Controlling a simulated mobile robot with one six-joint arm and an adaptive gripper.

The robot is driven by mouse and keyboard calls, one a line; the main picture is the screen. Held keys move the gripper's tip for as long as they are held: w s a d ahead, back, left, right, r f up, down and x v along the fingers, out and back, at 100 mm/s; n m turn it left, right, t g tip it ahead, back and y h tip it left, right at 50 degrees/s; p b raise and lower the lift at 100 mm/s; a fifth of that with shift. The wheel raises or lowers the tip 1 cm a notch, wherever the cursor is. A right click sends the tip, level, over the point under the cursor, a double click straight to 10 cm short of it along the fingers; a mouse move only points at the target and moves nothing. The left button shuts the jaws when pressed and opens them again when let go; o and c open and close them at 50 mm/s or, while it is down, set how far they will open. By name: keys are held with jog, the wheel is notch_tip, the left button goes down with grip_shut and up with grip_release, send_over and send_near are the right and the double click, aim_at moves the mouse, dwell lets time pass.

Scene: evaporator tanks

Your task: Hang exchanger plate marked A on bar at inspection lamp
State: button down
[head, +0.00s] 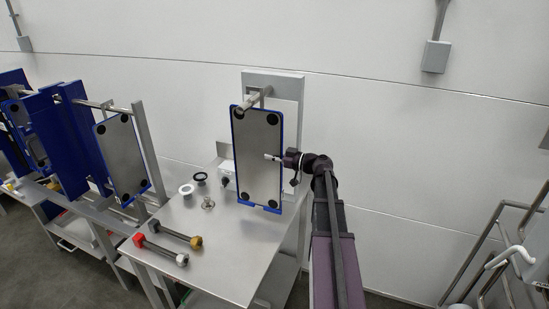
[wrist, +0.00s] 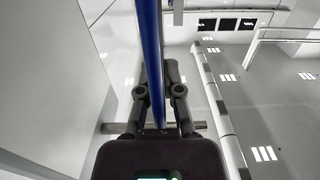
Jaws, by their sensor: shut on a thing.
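A grey exchanger plate with blue edges and black corner holes (head: 257,160) stands upright above the steel table in the head view. My gripper (head: 276,157) is shut on its right side. In the wrist view the plate is edge-on, a blue strip (wrist: 151,60) between the fingers of my gripper (wrist: 158,93). I cannot tell whether the plate's weight rests on the bar. No letter A is legible.
A similar plate (head: 121,158) hangs on the rack at the left, beside blue frame plates (head: 75,140). The table (head: 235,240) carries two bolts with coloured ends (head: 160,250), rings (head: 187,190) and a small white box (head: 227,174). Pipe rails (head: 500,250) stand at the right.

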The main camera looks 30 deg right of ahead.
jog(key=shift+w+a+f+b, duration=0.2)
jog(key=shift+w+f+b, duration=0.05)
jog(key=shift+f+b, duration=0.5)
jog(key=c, duration=0.7)
grip_release()
jog(key=shift+s, duration=0.1)
jog(key=shift+v, duration=3.65)
